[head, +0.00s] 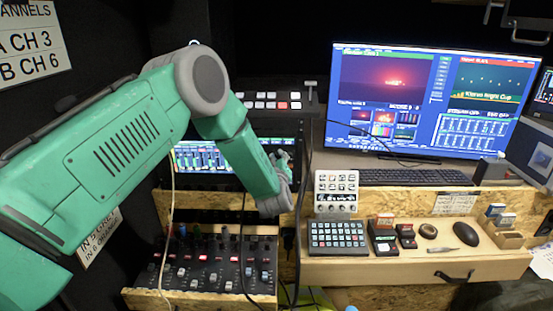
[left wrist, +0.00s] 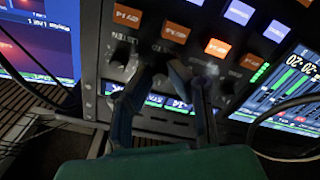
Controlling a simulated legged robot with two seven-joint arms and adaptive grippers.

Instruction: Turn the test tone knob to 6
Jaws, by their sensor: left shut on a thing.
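In the left wrist view my left gripper (left wrist: 161,72) has its two dark fingers closed in around a small dark knob (left wrist: 160,52) on a black panel with lit buttons. The fingers and shadow hide much of the knob. Its pointer and scale are too dark to read, so I cannot tell its setting or whether it is the test tone knob. In the head view my left arm reaches across from the left, and its green hand (head: 283,163) is at the right edge of the rack screen. The fingertips are not clear there. My right gripper is not in view.
Orange and white lit buttons (left wrist: 175,33) sit close above the fingers. A screen (left wrist: 285,85) and a black cable (left wrist: 262,113) are at the right. In the head view a fader mixer (head: 215,268) is below my arm, and a monitor (head: 430,100) stands at the right.

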